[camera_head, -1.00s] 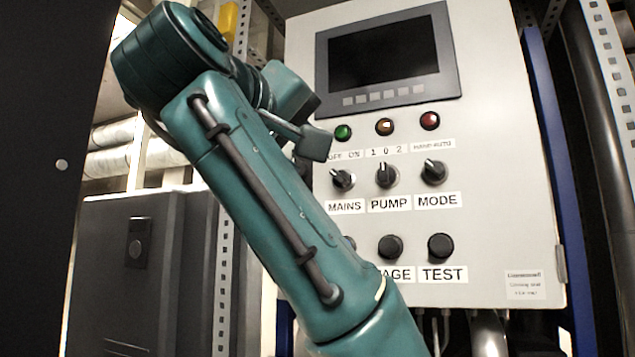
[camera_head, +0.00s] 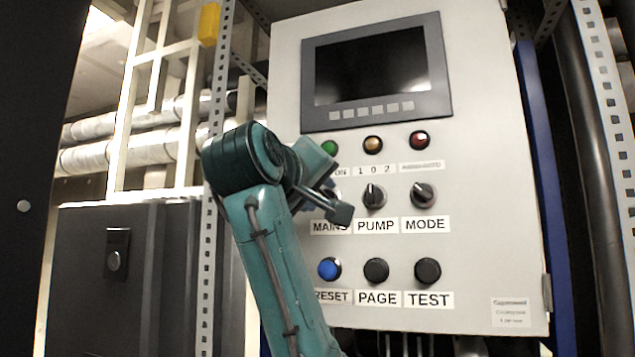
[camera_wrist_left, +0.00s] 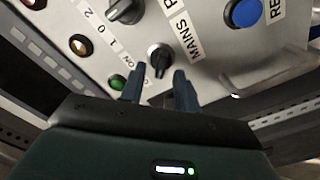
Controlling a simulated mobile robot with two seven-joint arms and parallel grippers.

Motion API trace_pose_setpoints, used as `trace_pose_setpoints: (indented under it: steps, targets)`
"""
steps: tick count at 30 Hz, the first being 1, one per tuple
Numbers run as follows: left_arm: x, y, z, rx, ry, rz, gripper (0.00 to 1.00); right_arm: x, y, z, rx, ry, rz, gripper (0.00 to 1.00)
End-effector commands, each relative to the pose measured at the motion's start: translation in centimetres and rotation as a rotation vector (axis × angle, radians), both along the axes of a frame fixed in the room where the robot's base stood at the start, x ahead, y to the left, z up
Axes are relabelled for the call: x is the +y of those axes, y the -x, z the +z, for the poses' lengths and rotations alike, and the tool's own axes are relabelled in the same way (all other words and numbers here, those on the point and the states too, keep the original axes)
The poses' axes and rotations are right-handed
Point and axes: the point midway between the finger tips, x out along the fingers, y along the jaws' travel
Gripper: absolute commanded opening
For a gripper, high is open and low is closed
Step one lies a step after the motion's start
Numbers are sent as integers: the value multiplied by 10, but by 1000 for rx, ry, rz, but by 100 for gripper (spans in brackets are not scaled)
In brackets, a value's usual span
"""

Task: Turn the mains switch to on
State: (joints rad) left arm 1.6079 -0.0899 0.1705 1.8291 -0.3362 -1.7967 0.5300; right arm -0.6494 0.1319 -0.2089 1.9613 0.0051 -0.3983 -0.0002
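The mains switch is a black rotary knob on the grey control panel (camera_head: 480,120), above the MAINS label (camera_head: 326,227). In the head view my left gripper hides most of it. In the left wrist view the mains switch (camera_wrist_left: 158,55) shows whole, just beyond and between the fingertips. Its small ON/OFF labels are beside it and partly covered; I cannot tell its setting surely. My left gripper (camera_wrist_left: 158,72) is open, with a finger on each side of the knob's line and nothing held. In the head view the left gripper (camera_head: 336,204) is in front of the MAINS position. My right gripper is not in view.
The pump knob (camera_head: 374,196) and mode knob (camera_head: 423,195) are to the right. Below are the blue reset button (camera_head: 329,269) and black page (camera_head: 376,271) and test (camera_head: 427,271) buttons. Lamps and a dark screen (camera_head: 372,65) are above. A perforated post (camera_head: 212,150) stands left.

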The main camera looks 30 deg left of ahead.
Motion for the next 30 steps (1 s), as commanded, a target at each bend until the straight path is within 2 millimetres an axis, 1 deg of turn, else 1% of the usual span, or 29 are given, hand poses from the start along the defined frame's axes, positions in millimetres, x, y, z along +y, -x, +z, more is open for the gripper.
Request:
trace_pose_setpoints:
  steps: [1, 4, 13, 24, 25, 30]
  targets:
    - [1, -5, 1, 3, 1, 0, 32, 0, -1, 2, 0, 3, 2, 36]
    - [3, -10, 0, 0, 1, -1, 32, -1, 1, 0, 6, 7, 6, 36]
    - [3, -12, -1, 0, 1, 0, 32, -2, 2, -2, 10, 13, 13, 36]
    - [3, -12, 0, 0, 1, 0, 2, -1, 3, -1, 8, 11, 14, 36]
    - [3, -12, 0, 0, 1, 0, 0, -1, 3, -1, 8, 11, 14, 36]
    - [3, -12, 0, 0, 1, 0, 0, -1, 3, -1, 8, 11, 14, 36]
